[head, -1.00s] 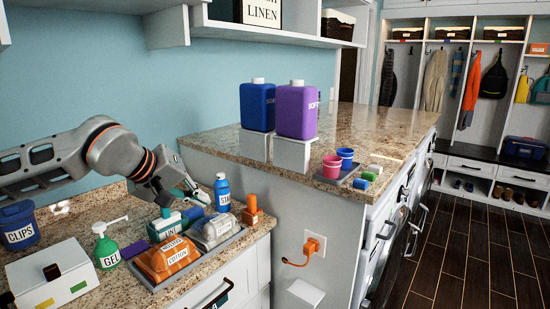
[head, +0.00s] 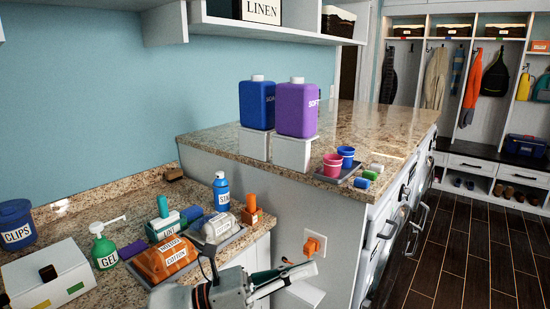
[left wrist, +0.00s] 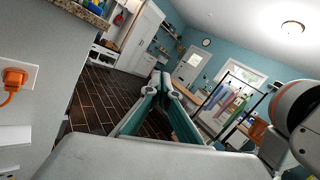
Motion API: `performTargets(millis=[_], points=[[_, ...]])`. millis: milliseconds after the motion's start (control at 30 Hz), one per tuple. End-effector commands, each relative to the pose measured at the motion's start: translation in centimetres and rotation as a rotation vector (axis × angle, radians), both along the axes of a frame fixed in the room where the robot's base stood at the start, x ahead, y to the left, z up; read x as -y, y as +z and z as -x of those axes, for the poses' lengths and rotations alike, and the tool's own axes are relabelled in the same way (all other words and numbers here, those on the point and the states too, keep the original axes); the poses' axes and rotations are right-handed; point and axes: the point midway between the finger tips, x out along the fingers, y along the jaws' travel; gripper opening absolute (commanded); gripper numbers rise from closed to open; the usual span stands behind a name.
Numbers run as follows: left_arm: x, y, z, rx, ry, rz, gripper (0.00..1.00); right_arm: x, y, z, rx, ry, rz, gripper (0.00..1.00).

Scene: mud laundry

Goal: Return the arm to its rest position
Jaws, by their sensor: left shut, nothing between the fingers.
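My left arm comes in at the bottom of the head view, in front of the lower counter (head: 90,207). My left gripper (head: 306,270) points right, in front of the grey side panel below the orange plug (head: 313,245). In the left wrist view the teal fingers of the left gripper (left wrist: 162,82) come together with nothing between them. They point out over the dark floor (left wrist: 110,98). My right gripper is in neither view.
On the lower counter are a tray with orange and grey packs (head: 168,260), a blue bottle (head: 221,191), a green pump bottle (head: 104,247) and a white box (head: 48,278). Blue (head: 257,106) and purple (head: 296,110) jugs stand on the higher counter. The floor (head: 470,250) is clear.

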Motion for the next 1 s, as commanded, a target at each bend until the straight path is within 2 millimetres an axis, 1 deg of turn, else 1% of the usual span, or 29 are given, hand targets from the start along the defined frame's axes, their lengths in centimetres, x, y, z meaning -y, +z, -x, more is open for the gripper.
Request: performTargets(millis=[33, 167, 200, 267, 300, 367, 400, 467, 500, 567, 600, 667, 700, 767, 800, 900, 1000], points=[[-0.5, -0.8, -0.2, -0.14, 0.028, 0.086, 0.0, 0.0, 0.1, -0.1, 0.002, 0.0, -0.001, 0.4], [-2.9, -3.0, -1.6, -0.488, 0.107, 0.304, 0.0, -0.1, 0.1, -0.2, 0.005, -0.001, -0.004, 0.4], [-3.8, -4.0, -2.0, -0.594, 0.134, 0.373, 0.0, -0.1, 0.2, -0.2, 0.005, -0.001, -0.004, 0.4], [-5.4, -6.0, -2.6, -0.755, 0.176, 0.475, 0.0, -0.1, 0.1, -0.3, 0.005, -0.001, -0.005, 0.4], [-6.5, -7.5, -2.9, -0.861, 0.205, 0.544, 0.0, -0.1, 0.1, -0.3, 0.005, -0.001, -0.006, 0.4], [-8.3, -10.2, -3.1, -1.017, 0.252, 0.65, 0.0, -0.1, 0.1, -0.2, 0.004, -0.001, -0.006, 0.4], [-9.6, -12.1, -3.0, -1.121, 0.285, 0.721, 0.0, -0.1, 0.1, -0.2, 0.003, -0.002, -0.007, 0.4], [-11.5, -15.2, -2.6, -1.273, 0.336, 0.832, 0.0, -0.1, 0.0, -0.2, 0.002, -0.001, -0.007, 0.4], [-12.8, -17.5, -2.1, -1.371, 0.373, 0.905, 0.0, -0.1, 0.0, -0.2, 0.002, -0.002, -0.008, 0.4], [-14.8, -21.0, -1.0, -1.515, 0.43, 1.02, 0.0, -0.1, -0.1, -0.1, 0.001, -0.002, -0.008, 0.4], [-16.0, -23.3, -0.1, -1.602, 0.468, 1.096, 0.0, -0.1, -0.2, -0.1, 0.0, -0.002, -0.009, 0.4], [-17.8, -26.7, 1.6, -1.725, 0.528, 1.206, 0.0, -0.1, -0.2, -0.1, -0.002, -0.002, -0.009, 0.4], [-19.0, -28.8, 3.0, -1.798, 0.567, 1.279, 0.0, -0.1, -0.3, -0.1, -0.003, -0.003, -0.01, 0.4], [-20.5, -31.8, 5.1, -1.899, 0.625, 1.385, 0.0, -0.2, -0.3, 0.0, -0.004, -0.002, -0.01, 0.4], [-21.4, -33.6, 6.7, -1.957, 0.664, 1.451, 0.0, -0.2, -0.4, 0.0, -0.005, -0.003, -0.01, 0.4], [-23.2, -37.2, 10.2, -2.069, 0.745, 1.596, 0.0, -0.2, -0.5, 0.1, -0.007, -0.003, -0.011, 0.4], [-24.4, -39.6, 12.9, -2.139, 0.805, 1.702, 0.0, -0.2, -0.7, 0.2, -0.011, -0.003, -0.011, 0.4]])
